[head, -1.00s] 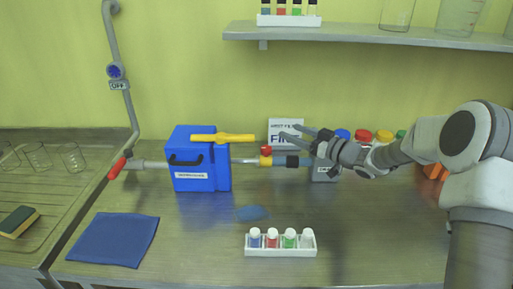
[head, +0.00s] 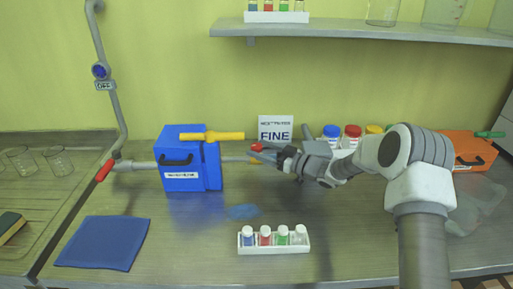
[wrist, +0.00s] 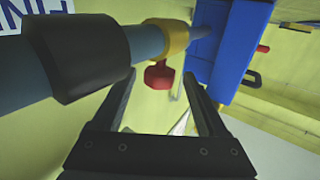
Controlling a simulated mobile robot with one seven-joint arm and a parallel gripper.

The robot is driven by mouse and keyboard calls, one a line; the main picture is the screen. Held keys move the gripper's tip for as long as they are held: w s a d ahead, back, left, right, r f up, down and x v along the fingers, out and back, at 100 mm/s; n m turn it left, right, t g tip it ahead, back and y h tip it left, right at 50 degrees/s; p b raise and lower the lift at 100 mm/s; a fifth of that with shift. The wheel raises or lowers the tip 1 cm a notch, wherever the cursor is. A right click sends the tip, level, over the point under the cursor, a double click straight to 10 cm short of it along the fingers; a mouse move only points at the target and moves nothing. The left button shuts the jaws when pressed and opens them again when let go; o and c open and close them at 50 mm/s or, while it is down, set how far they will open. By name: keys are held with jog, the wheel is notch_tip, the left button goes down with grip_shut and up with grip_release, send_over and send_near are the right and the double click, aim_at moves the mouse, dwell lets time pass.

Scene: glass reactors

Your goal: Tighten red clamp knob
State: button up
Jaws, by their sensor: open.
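The red clamp knob (wrist: 159,76) hangs below a yellow clamp collar (wrist: 174,38) on a blue-grey pipe in the wrist view. In the head view the knob (head: 257,147) shows as a small red spot at the tip of my gripper (head: 262,155). In the wrist view my gripper (wrist: 157,88) is open, and the knob appears between its two dark fingers, near their tips. Whether the fingers touch it cannot be told. The collar is mostly hidden by the gripper in the head view.
A blue box (head: 184,170) with a yellow handle (head: 212,136) stands left of the gripper. A black sleeve (wrist: 78,52) wraps the pipe close to the fingers. A white vial rack (head: 274,247) stands in front. A "FINE" sign (head: 275,130) and capped bottles (head: 351,137) stand behind.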

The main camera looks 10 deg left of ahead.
jog(key=shift+x, duration=0.9)
jog(key=shift+c, duration=0.2)
grip_shut()
